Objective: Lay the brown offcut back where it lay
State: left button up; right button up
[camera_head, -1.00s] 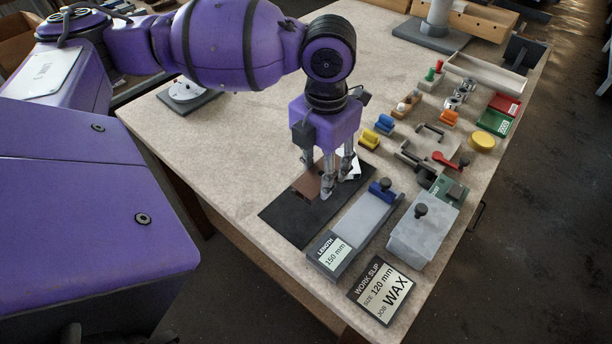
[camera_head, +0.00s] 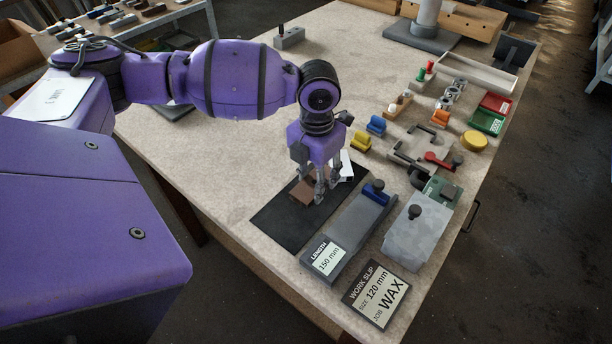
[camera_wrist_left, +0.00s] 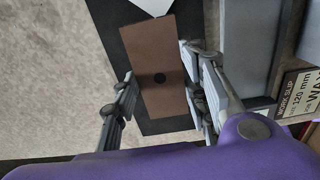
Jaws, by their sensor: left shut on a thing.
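The brown offcut (camera_head: 304,193) is a flat brown block at the black mat (camera_head: 277,226). My left gripper (camera_head: 322,197) points down over the mat, its fingers at the sides of the offcut. In the left wrist view the offcut (camera_wrist_left: 165,50) lies between the fingers (camera_wrist_left: 160,97), with a dark round spot on its face. The gripper is shut on it. The offcut is at or just above the mat; I cannot tell whether it touches. The fingers hide part of it in the head view. My right gripper is not in view.
A white piece (camera_head: 344,165) is close behind the gripper at the mat's far end. The grey length gauge (camera_head: 352,228) with a blue slider stands right of the mat. A grey box (camera_head: 408,232) and work slip (camera_head: 377,294) are further right.

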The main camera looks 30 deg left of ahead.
pick_arm(q)
jog(key=shift+f, duration=0.1)
jog(key=o, duration=1.3)
notch_tip(320, 180, up, 12)
jog(key=shift+r, duration=0.2)
